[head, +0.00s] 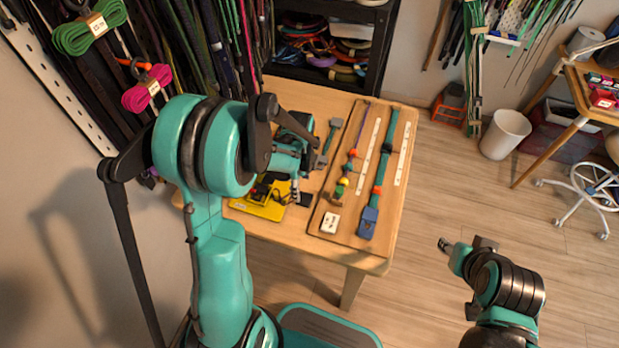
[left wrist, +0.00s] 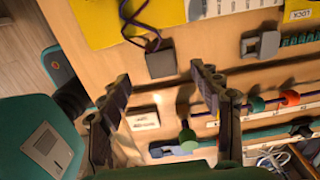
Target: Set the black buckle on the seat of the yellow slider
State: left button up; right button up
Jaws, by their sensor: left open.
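The yellow slider (head: 258,209) lies on the table's near left part, with dark parts on top partly hidden by my left arm. Its yellow surface also shows at the top of the left wrist view (left wrist: 95,22). A dark square block (head: 306,200), which may be the black buckle, lies just right of it. In the left wrist view this block (left wrist: 160,62) has a purple cord running up from it. My left gripper (left wrist: 160,88) is open and empty, its fingers on either side of the block's line. My right gripper (head: 466,246) hangs off the table; its jaws are unclear.
A grey clip (left wrist: 260,45) on a teal strap lies right of the block. A wooden board (head: 340,237) holds a beaded cord, rulers, a teal strap with a blue end (head: 367,222) and a white tile (head: 330,222).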

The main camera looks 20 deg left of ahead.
aim_at(301, 195)
pick_arm(q)
notch_tip(301, 195, down, 6)
jog(key=shift+f+b, duration=0.2)
jog(key=shift+b, duration=1)
jog(key=shift+r, duration=0.1)
jog(key=c, duration=1.2)
